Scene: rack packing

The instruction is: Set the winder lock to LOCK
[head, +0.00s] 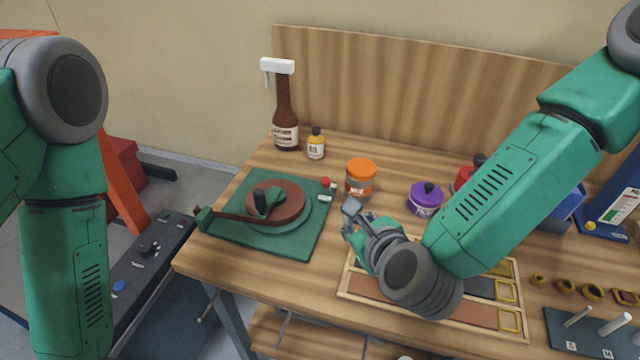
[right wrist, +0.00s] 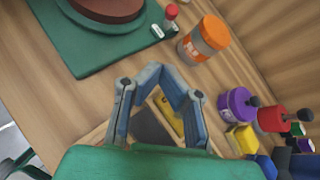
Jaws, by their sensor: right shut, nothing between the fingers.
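The winder is a green base plate (head: 298,243) with a brown round drum (head: 287,203) and a dark-knobbed crank, on the left of the bench. A small red-topped lever (head: 326,183) stands at the plate's right edge beside a small white label (head: 324,198); in the right wrist view the red knob (right wrist: 171,11) is at the top. Its label text is too small to read. My right gripper (head: 352,208) is shut and empty, right of the plate and apart from the lever; its fingertips meet in the right wrist view (right wrist: 161,75). My left gripper is out of view.
An orange-lidded jar (head: 360,180) stands close to the lever, with a purple pot (head: 425,198) further right. A wooden tray (head: 346,290) lies under my right forearm.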

